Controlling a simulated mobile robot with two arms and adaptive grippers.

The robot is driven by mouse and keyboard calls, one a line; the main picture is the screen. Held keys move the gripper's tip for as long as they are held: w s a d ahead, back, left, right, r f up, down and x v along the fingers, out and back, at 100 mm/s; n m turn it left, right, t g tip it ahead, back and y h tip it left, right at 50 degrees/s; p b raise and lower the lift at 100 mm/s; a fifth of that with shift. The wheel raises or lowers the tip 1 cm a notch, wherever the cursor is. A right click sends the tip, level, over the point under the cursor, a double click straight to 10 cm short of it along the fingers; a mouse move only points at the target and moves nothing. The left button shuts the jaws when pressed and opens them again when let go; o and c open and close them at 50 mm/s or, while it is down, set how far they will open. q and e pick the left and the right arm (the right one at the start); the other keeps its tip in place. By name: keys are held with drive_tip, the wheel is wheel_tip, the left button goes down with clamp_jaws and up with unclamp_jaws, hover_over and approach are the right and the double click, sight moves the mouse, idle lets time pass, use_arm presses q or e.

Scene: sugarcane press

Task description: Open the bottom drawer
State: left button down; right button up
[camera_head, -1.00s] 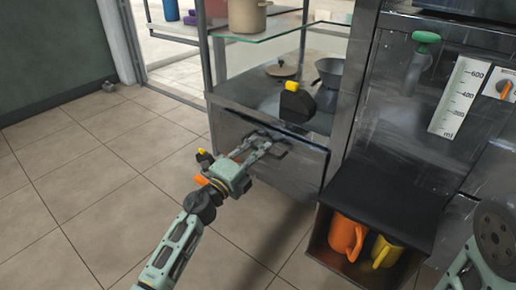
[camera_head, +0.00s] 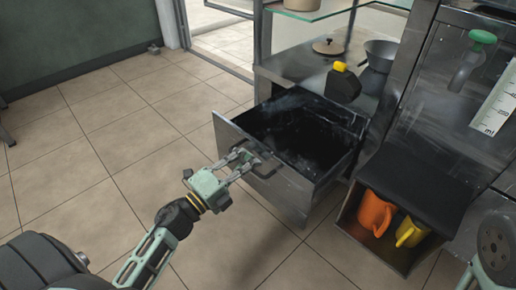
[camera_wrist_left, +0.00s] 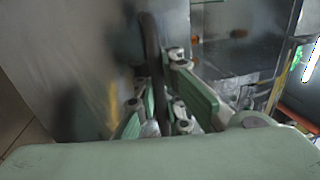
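The bottom drawer (camera_head: 288,193) is metal with a dark, empty-looking inside, and it stands pulled out from the steel cabinet. Its dark bar handle (camera_head: 266,170) sits on the front panel. My left gripper (camera_head: 245,161) is at the handle. In the left wrist view its fingers (camera_wrist_left: 160,100) lie on both sides of the dark handle bar (camera_wrist_left: 151,50) and appear closed around it. Of my right arm only a round grey-green part shows at the lower right edge of the head view; its gripper is not visible.
A black bottle with a yellow cap (camera_head: 343,82), a lidded pan (camera_head: 328,47) and a grey funnel-like vessel (camera_head: 380,55) stand on the cabinet top. An open box with an orange mug (camera_head: 375,213) and a yellow mug (camera_head: 410,232) is right of the drawer. Tiled floor on the left is clear.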

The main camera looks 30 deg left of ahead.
use_arm(q)
drive_tip(key=shift+s+a+f, duration=0.2)
drive_tip(key=shift+s+f, duration=0.05)
drive_tip(key=shift+s, duration=0.35)
drive_tip(key=c, duration=2.1)
unclamp_jaws()
drive_tip(key=v, duration=1.2)
drive_tip(key=shift+s, duration=0.1)
